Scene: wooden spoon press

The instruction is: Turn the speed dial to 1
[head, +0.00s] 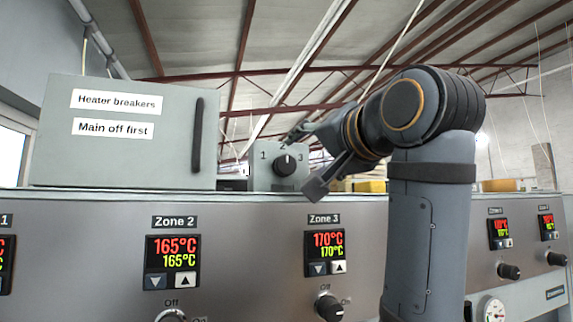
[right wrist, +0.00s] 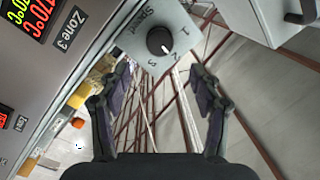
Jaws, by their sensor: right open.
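The speed dial (head: 285,165) is a round black knob on the front of a small grey box (head: 262,180), with 1 printed at its left and 3 at its right in the head view. Its white mark points upward, between these numbers. In the right wrist view the dial (right wrist: 159,40) shows numbers 1, 2 and 3, and its mark points toward 2. My right gripper (head: 306,162) is open and empty, in front of the box. In the right wrist view its fingers (right wrist: 160,78) are spread, with the dial beyond the gap, apart from them. My left gripper is out of view.
A large grey heater breaker cabinet (head: 125,150) with a black handle stands left of the dial box. Below is a metal panel with zone displays, a Zone 3 display (head: 325,253) and a black knob (head: 329,307). Yellow boxes (head: 370,186) are behind my arm.

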